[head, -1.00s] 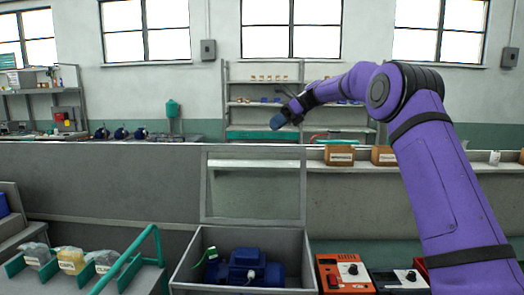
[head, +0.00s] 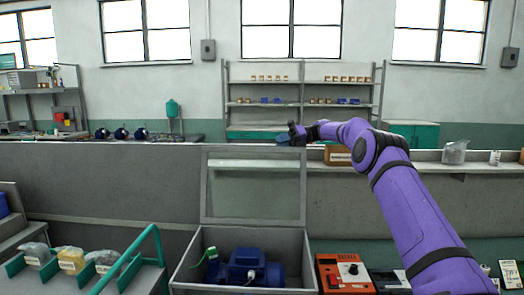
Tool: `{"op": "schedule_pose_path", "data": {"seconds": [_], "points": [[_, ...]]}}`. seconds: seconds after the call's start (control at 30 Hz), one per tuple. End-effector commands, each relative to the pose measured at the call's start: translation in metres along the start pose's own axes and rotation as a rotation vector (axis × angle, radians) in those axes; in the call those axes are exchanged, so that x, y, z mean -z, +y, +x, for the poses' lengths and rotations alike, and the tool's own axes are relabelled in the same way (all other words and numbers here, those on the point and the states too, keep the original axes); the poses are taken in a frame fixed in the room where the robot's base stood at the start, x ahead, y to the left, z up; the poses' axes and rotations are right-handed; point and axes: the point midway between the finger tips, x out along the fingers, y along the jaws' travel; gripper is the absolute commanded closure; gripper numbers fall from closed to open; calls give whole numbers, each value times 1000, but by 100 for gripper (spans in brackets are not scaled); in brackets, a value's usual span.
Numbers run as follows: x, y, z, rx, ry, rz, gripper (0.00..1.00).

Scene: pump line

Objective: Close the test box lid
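The test box (head: 185,268) is a grey open-topped box at the lower middle of the head view. Its lid (head: 203,188) is a grey frame with a clear pane and stands upright at the box's back edge, so the box is open. A blue pump (head: 248,267) with a green tag (head: 211,254) lies inside. My gripper (head: 287,138) is above the lid's top edge in the picture, small and seen end-on. I cannot tell whether its fingers are open or shut, or whether it touches the lid.
A green-railed rack (head: 150,245) with several bagged parts stands left of the box. An orange instrument (head: 343,272) stands close at its right. Behind, a long ledge carries a brown bin (head: 338,156) and a clear bag (head: 454,152). Shelves (head: 303,100) stand at the back wall.

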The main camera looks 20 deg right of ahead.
Motion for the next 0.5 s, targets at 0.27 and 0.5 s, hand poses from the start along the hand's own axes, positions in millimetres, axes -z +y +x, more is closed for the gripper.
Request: {"op": "schedule_pose_path", "data": {"seconds": [0.27,0.5], "points": [[0,1,51,-1,2,1,62],[0,0,76,1,1,-1,62]]}}
